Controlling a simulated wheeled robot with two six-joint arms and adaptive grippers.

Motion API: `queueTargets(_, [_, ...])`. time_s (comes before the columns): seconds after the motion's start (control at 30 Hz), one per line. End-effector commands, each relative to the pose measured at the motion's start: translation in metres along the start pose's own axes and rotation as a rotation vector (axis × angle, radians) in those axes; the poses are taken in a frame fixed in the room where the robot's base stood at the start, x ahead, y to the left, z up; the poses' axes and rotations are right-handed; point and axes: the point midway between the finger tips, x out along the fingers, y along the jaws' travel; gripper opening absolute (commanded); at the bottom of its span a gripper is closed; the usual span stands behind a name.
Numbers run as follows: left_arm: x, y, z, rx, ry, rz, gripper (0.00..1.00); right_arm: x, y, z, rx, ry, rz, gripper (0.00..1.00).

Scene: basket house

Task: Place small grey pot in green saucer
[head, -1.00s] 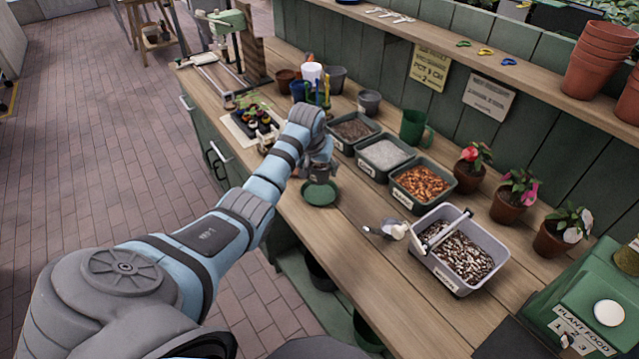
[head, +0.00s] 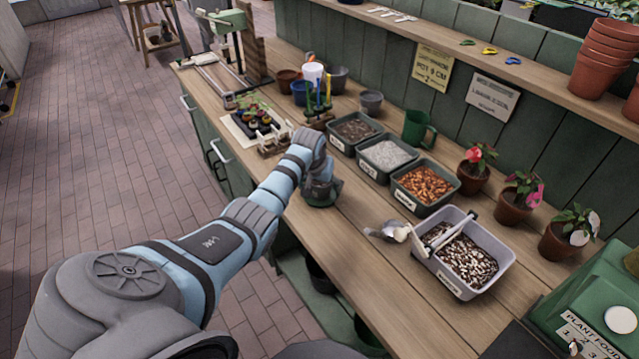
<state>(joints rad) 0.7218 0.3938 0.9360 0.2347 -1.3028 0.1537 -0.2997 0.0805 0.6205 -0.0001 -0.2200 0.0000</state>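The green saucer (head: 326,204) lies on the wooden bench near its front edge, mostly hidden under my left gripper (head: 319,190). The gripper points down and is low over the saucer. Its fingers are too small and dark to tell whether they are open or shut, or whether a pot is between them. A small grey pot (head: 371,102) stands upright on the bench behind the trays, apart from the gripper. A larger dark grey pot (head: 338,78) stands farther back. My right gripper is out of view.
Green trays of soil (head: 354,130), white grit (head: 386,155) and orange chips (head: 423,185) stand right of the saucer. A scoop (head: 388,231) and grey bin (head: 462,251) stand nearer. Seedlings (head: 265,124) are left. Bare bench lies front right.

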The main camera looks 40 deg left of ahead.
Motion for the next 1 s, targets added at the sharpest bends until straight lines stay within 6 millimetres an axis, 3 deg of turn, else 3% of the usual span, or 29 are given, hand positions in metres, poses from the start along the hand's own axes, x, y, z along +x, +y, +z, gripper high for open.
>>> queueTargets(0.27, [-0.01, -0.001, -0.002, 0.0, 0.0, -0.001, 0.79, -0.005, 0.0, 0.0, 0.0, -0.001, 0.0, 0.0])
queueTargets(0.5, [-0.067, 0.0, -0.004, 0.002, 0.005, 0.0, 0.79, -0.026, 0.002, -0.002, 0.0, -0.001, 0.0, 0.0])
queueTargets(0.7, [-0.112, -0.001, -0.003, 0.0, 0.002, -0.001, 0.79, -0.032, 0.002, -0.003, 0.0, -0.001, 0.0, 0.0])
queueTargets(0.83, [-0.123, 0.0, -0.002, -0.001, 0.001, 0.0, 0.79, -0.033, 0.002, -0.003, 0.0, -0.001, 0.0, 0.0])
queueTargets(1.0, [-0.124, 0.0, -0.002, -0.001, -0.001, 0.0, 0.79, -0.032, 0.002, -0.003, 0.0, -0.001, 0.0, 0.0])
